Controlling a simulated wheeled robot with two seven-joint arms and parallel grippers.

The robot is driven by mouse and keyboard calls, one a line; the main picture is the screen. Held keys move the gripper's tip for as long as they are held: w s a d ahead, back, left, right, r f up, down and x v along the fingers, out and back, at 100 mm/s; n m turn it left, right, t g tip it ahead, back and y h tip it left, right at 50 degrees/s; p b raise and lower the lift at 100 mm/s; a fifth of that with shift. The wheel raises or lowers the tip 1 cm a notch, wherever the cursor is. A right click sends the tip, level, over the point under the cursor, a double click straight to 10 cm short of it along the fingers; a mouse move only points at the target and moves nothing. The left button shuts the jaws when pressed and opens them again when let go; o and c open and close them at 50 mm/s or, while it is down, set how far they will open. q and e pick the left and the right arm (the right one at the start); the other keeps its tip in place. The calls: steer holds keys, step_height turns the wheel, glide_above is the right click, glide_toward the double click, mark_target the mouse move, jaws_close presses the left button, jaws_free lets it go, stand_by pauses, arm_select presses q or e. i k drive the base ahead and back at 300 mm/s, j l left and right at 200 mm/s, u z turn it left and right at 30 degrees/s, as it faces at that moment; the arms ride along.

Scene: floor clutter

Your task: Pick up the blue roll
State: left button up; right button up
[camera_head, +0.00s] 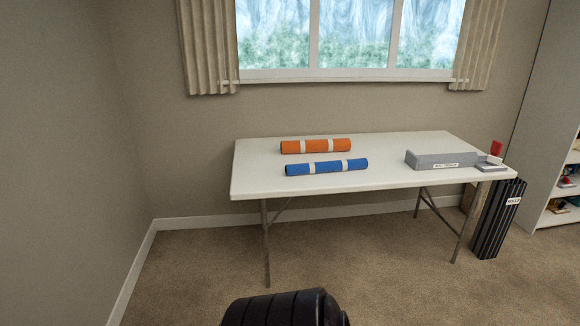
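The blue roll (326,168) lies on the white folding table (380,183), near its front edge and left of the table's middle. It has two pale bands around it. An orange roll (316,146) with similar pale bands lies just behind it, apart from it. Neither of my grippers shows in the head view, and nothing touches the blue roll.
A grey tray (440,160) with a label sits on the table's right part, with a small grey item (491,167) beside it. A shelf (560,190) is at far right.

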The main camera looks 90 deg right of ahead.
mark_target(359, 164)
steer(key=z, duration=3.05)
steer(key=i+u, duration=0.1)
steer(key=i, duration=0.7)
